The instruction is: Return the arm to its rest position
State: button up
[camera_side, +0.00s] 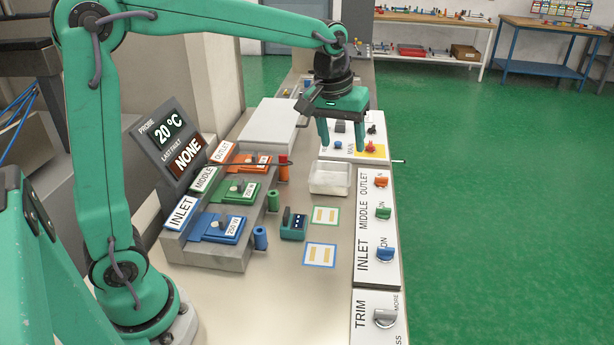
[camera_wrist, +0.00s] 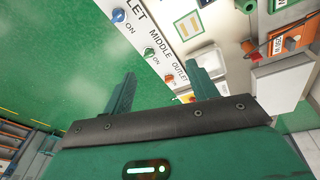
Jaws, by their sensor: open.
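My gripper (camera_side: 342,138) is green and hangs above the far part of the bench, pointing down. In the side view it is over the area near the white tray and the panel with the red knob. Its two fingers are apart with nothing between them. In the wrist view the fingers of my gripper (camera_wrist: 163,92) are also spread and empty, with the knob panel and floor beyond. My arm reaches out from its base at the left, raised and stretched over the bench.
A white tray (camera_side: 330,178) lies below my gripper. Blue (camera_side: 217,228), green (camera_side: 235,192) and orange (camera_side: 252,162) modules sit in the stepped rack. A teal block (camera_side: 293,224) stands near two framed pads. The knob panel (camera_side: 375,228) runs along the right edge, with open floor beyond.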

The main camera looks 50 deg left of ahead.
jog(key=s+m+t, duration=0.1)
jog(key=s+m, duration=0.1)
jog(key=s, duration=0.9)
jog(key=s+a+f+m+t, duration=0.1)
jog(key=s+m+t, duration=0.1)
jog(key=s, duration=0.9)
jog(key=shift+a+m, duration=0.3)
jog(key=shift+m, duration=0.3)
